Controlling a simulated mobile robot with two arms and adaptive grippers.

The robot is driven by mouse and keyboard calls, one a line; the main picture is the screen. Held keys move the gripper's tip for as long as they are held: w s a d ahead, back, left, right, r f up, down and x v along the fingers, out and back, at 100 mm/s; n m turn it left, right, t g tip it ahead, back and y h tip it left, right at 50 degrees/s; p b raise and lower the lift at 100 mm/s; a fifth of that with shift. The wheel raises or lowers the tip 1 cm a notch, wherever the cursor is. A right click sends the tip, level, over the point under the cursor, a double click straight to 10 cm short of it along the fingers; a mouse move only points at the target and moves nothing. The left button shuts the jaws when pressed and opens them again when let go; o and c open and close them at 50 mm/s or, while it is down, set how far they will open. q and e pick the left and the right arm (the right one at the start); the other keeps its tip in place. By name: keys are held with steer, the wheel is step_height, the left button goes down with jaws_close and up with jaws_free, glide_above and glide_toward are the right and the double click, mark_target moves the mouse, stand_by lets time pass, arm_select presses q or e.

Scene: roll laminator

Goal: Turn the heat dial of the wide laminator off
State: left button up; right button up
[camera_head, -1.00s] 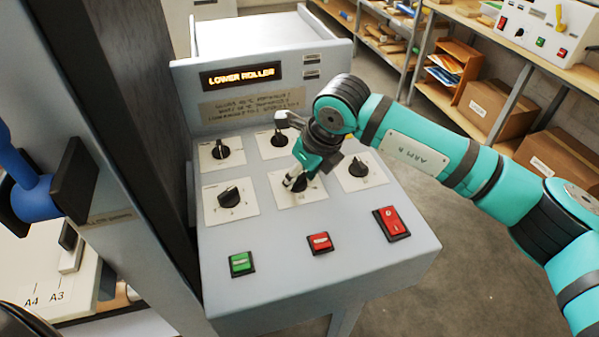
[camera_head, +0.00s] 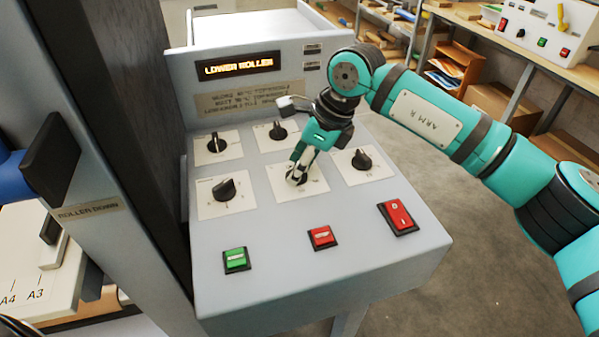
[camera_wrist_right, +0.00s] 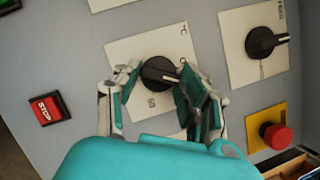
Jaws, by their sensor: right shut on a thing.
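The wide laminator's sloped grey control panel (camera_head: 285,215) fills the middle of the head view. The heat dial (camera_wrist_right: 160,73) is a black knob on a white plate marked °C, in the middle of the lower dial row. My right gripper (camera_head: 298,174) reaches down onto it from above and hides most of it in the head view. In the right wrist view its two fingers (camera_wrist_right: 163,85) are shut on the knob, one on each side. The knob's pointer setting cannot be read. My left gripper is not in view.
Other black dials (camera_head: 224,189) surround it. A green button (camera_head: 236,259), a red stop button (camera_head: 322,237) and a red rocker switch (camera_head: 397,216) lie below. A red mushroom button (camera_wrist_right: 275,137) shows in the wrist view. A display (camera_head: 238,66) reads LOWER ROLLER.

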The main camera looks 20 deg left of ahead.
steer(key=n+g, duration=0.1)
steer(key=n, duration=0.2)
steer(key=shift+w+b, duration=0.15)
steer(key=shift+b, duration=0.15)
steer(key=shift+r+n+g+h, duration=0.1)
steer(key=shift+n+g+h, duration=0.4)
steer(key=shift+n, duration=1.1)
steer(key=o, duration=1.2)
steer(key=shift+c, duration=0.2)
steer(key=v, duration=1.2)
steer(key=shift+w, duration=0.2)
steer(key=shift+d+f, duration=0.1)
steer(key=shift+f, duration=0.15)
